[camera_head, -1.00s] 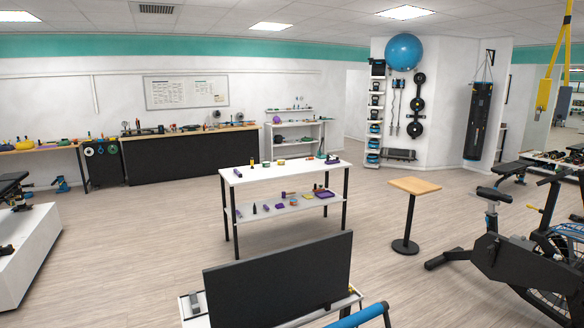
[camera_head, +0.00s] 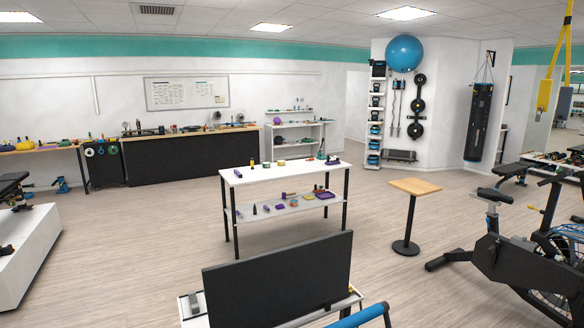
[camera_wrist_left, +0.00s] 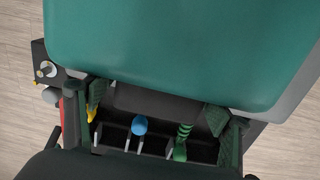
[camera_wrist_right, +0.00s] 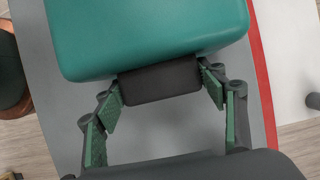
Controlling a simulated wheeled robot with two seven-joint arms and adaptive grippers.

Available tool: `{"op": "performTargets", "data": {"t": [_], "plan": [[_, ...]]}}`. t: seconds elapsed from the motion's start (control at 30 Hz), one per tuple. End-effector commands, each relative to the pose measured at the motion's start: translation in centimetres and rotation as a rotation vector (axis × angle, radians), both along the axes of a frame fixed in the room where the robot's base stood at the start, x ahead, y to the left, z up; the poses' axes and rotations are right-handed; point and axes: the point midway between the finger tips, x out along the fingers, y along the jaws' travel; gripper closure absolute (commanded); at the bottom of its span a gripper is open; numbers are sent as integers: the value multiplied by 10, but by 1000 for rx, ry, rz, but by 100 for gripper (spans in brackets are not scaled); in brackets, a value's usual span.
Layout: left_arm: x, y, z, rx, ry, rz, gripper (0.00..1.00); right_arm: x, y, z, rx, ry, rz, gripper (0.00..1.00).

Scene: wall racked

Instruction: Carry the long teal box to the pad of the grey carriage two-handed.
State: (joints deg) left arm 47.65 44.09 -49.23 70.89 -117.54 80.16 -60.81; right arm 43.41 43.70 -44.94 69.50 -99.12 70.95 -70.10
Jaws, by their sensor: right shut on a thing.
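The long teal box (camera_wrist_left: 180,45) fills the top of the left wrist view, and its other end (camera_wrist_right: 150,35) fills the top of the right wrist view. A dark grip block (camera_wrist_right: 160,83) sticks out of the box at the right end. My right gripper (camera_wrist_right: 163,92) is shut on this block, a fingertip against each side. A similar dark block (camera_wrist_left: 155,100) shows at the left end. My left gripper (camera_wrist_left: 155,106) has its fingers spread around it, with gaps visible. The head view shows neither box nor grippers. I cannot identify the carriage's pad.
Under the right end lies a grey surface (camera_wrist_right: 60,110) with a red edge strip. Under the left end is a dark rack (camera_wrist_left: 118,138) holding a blue-knobbed tool and a green coil. Ahead stand a black panel (camera_head: 278,278), a white table (camera_head: 285,172) and a small wooden-topped stand (camera_head: 415,187).

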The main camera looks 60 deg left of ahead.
Motion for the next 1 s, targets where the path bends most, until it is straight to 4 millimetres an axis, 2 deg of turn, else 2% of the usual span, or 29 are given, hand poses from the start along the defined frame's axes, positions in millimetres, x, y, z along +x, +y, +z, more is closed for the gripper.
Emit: {"op": "performTargets", "data": {"t": [0.13, 0.3, 0.33, 0.63, 1.0], "plan": [[-1, 0, -1, 1, 2, 0, 16, 2, 2, 3, 5, -5, 1, 93], [-1, 1, -1, 2, 3, 0, 16, 2, 2, 3, 5, -5, 1, 93], [-3, 2, -4, 5, 7, 0, 16, 0, 0, -1, 0, 0, 1, 35], [-2, 1, -3, 3, 5, 0, 16, 0, 0, 0, 0, 0, 1, 15], [-2, 1, -2, 3, 4, 0, 14, 0, 0, 0, 0, 0, 1, 15]]}}
